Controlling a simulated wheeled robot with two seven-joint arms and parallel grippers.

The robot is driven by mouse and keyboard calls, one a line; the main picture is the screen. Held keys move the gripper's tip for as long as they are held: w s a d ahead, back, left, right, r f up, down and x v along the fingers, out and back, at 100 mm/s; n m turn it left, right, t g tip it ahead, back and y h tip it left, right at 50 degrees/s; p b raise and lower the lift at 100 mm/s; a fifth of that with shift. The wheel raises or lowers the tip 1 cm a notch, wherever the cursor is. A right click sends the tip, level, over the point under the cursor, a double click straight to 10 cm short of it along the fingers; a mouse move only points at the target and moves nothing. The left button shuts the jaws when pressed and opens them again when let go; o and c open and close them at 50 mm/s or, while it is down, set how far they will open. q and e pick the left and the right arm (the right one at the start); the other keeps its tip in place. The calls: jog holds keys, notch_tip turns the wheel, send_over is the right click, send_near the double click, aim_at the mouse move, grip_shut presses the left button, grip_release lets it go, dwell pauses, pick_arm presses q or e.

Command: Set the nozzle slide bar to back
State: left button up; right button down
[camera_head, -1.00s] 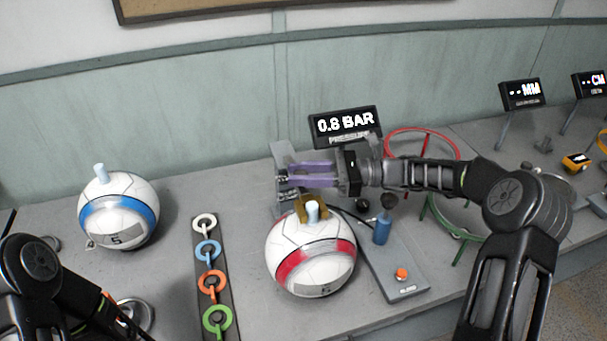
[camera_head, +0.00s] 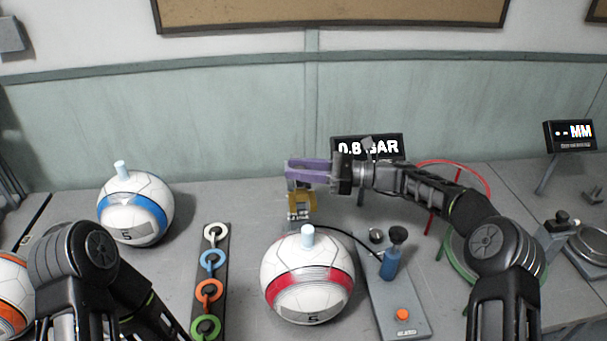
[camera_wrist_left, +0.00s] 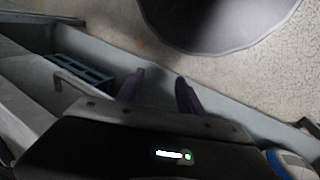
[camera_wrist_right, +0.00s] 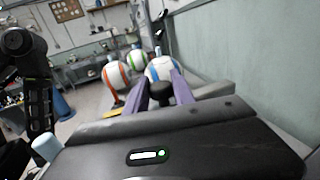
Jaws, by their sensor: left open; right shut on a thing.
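The gold nozzle bracket (camera_head: 302,206) stands behind the red-banded ball (camera_head: 308,280), with a visible gap to the ball's pale plug. My right gripper (camera_head: 289,170) is above and behind the bracket, its purple fingers pointing left. In the right wrist view my right gripper (camera_wrist_right: 160,88) is shut on a black knob (camera_wrist_right: 183,93), which looks like the slide bar's handle. The slide itself is largely hidden behind the fingers. My left gripper (camera_wrist_left: 158,85) is open and empty in its wrist view; in the head view only its arm shows, at lower left.
The display (camera_head: 367,148) reads 0.8 BAR behind the right gripper. A grey base (camera_head: 402,318) with a blue pump (camera_head: 390,263) and orange button stands right of the ball. A blue-banded ball (camera_head: 136,208) and a strip of coloured rings (camera_head: 212,260) are left.

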jog(key=shift+w+d+r, duration=0.1)
jog(key=shift+w+r, duration=0.05)
jog(key=shift+w, duration=0.05)
jog(key=c, duration=1.5)
grip_release()
jog(key=o, duration=0.3)
jog(key=shift+w, duration=0.1)
jog(key=shift+o, duration=0.7)
jog(key=s+d+b, duration=0.1)
jog(key=d, duration=0.6)
jog(key=shift+s+d, duration=0.25)
jog(key=shift+s, duration=0.1)
jog(key=shift+f, duration=0.2)
